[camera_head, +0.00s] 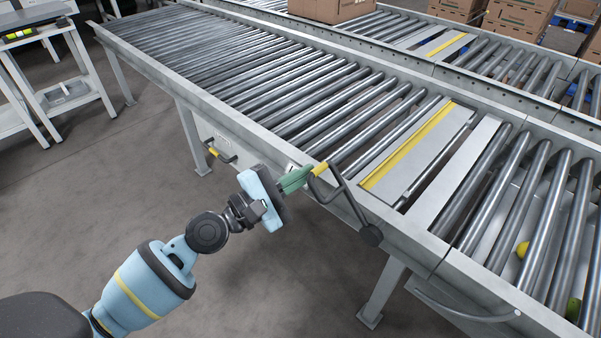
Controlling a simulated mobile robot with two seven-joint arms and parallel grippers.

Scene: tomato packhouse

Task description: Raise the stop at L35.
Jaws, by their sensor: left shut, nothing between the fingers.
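The stop is a grey plate with a yellow stripe (410,144), set across the near roller conveyor. It looks about level with the rollers. A dark bent lever (345,199) with a yellow grip (320,168) is mounted on the conveyor's near side rail, its round pivot (371,236) lower right. My left gripper (298,177) is shut and empty, its green fingers close to the left of the yellow grip. I cannot tell whether they touch it. I cannot read an L35 label. My right gripper is not in view.
Another yellow-gripped handle (220,153) sits lower on the conveyor frame to the left. A curved grey bar (468,311) juts from the near rail at lower right. A second conveyor (400,35) runs behind, carrying a cardboard box (333,9). The floor left of the conveyor is open.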

